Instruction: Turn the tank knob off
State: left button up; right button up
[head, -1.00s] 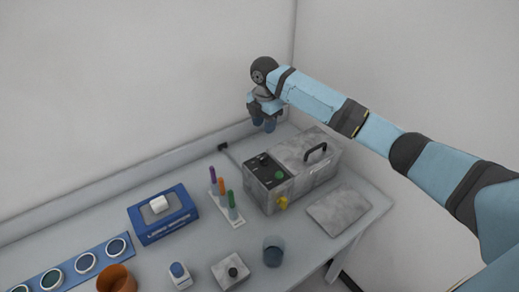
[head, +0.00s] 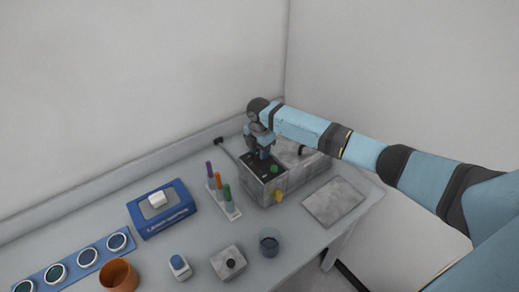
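The tank (head: 298,178) is a grey speckled box at the back right of the table. Its control panel (head: 258,169) has a dark top face, a green button (head: 274,169) and a yellow tap (head: 279,196) at the front. My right gripper (head: 264,154) points down at the panel, with its fingertips at or just above the dark face. The fingers and the arm hide part of the panel and the lid. I cannot make out the knob, nor whether the fingers are around it. My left gripper is not in view.
A rack (head: 223,197) of coloured tubes stands left of the tank. A grey slab (head: 335,201) lies to its right, with a dark glass cup (head: 269,242) in front. A blue device (head: 162,212), an orange cup (head: 118,276) and a row of round samples (head: 88,257) are further left.

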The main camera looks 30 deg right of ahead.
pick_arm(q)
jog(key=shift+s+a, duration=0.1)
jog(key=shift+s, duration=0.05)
pick_arm(e)
jog(key=c, duration=0.6)
grip_shut()
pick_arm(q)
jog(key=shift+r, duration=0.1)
